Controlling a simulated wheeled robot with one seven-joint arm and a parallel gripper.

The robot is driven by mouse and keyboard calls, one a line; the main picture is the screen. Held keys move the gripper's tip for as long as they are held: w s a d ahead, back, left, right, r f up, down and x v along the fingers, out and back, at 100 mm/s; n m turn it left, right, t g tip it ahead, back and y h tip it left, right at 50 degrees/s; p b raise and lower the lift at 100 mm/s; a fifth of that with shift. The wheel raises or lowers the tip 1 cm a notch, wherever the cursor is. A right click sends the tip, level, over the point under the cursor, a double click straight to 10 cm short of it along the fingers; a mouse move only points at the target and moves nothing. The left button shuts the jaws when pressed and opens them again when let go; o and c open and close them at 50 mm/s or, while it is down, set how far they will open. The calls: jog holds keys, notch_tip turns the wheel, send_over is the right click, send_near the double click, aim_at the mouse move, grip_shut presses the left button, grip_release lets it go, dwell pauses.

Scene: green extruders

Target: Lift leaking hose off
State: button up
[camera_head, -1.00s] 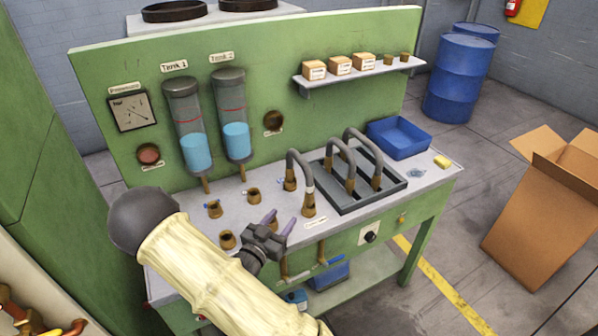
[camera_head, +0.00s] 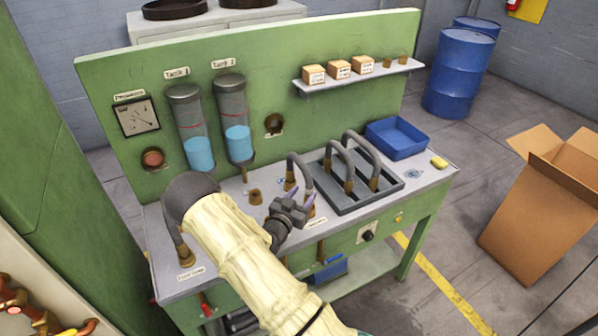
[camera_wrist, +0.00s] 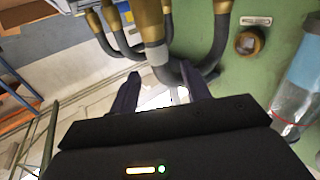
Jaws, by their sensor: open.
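A grey arched hose (camera_head: 294,158) with brass ends stands on the bench, just beyond my gripper (camera_head: 296,203). In the wrist view, the nearest hose (camera_wrist: 153,56) has a light grey collar and a brass end, and its bend shows just beyond my fingertips (camera_wrist: 160,76). My gripper is open and holds nothing. Another hose (camera_head: 178,240) stands at the bench's left, partly hidden by my arm. Two more hoses (camera_head: 338,150) (camera_head: 372,152) stand in the dark tray (camera_head: 388,191). I cannot tell which hose leaks.
A blue bin (camera_head: 397,138) and a yellow block (camera_head: 439,161) sit on the bench's right. A shelf (camera_head: 350,80) with small boxes and two tanks (camera_head: 200,153) (camera_head: 238,144) are on the green panel. An open brass fitting (camera_head: 255,196) stands left of my gripper.

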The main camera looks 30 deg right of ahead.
aim_at(307, 188)
jog(key=shift+w+d+r+p, duration=0.25)
jog(key=shift+d+p, duration=0.1)
jog(key=shift+p, duration=0.15)
jog(key=p+x, duration=0.2)
jog(key=x, duration=0.2)
jog(key=shift+d+f, duration=0.1)
jog(key=shift+d, duration=0.05)
jog(key=shift+c, duration=0.5)
jog(key=shift+w, duration=0.1)
grip_shut()
